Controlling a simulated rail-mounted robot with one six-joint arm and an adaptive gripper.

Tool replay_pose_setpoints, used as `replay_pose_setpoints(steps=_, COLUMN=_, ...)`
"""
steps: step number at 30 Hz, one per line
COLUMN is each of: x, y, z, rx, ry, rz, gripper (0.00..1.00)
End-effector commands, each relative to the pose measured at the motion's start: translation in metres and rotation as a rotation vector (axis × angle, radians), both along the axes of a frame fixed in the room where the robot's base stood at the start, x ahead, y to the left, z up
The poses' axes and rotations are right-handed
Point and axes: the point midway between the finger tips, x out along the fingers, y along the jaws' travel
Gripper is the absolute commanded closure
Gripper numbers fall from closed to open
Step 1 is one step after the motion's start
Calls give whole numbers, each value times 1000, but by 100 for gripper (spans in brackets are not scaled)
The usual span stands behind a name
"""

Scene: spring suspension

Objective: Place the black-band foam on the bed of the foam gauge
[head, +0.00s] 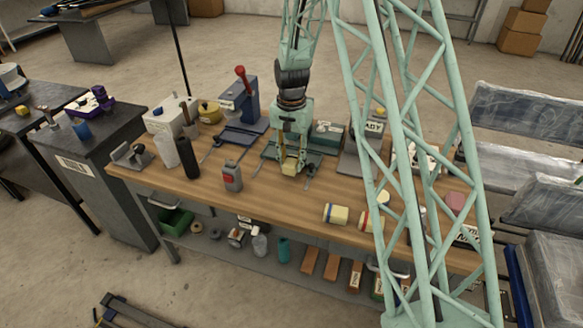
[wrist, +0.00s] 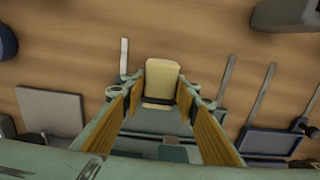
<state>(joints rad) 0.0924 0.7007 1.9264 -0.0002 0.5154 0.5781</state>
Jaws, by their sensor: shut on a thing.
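My gripper (head: 292,160) is shut on a pale yellow foam block (head: 290,169), held between both fingers. In the wrist view the foam (wrist: 162,80) sits between the fingertips (wrist: 161,92), with a dark strip along its sides near the fingers; most of any band is hidden. Below is a green-grey station with a flat plate (head: 311,157), partly hidden by my gripper; its plate also shows in the wrist view (wrist: 190,127). The foam appears at or over its front edge; I cannot tell whether it touches. Which station is the foam gauge is not readable.
A blue press with a red-knobbed lever (head: 239,98) stands left of my gripper, and a grey station (head: 359,160) right. A grey red-marked device (head: 232,178) stands front left.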

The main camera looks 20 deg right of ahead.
Motion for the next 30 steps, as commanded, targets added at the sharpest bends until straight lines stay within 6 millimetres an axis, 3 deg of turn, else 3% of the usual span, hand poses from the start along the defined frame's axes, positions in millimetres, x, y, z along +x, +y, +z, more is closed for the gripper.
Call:
replay_pose_setpoints(steps=6, x=0, y=0, z=-22, rx=0, ry=0, rz=0, gripper=79)
replay_pose_setpoints(steps=23, x=0, y=0, z=-28, rx=0, ry=0, rz=0, gripper=79)
replay_pose_setpoints(steps=24, x=0, y=0, z=-27, rx=0, ry=0, rz=0, gripper=70)
replay_pose_setpoints(steps=27, x=0, y=0, z=-27, rx=0, ry=0, rz=0, gripper=61)
replay_pose_setpoints(steps=30, x=0, y=0, z=-27, rx=-1, ry=-1, rz=0, gripper=59)
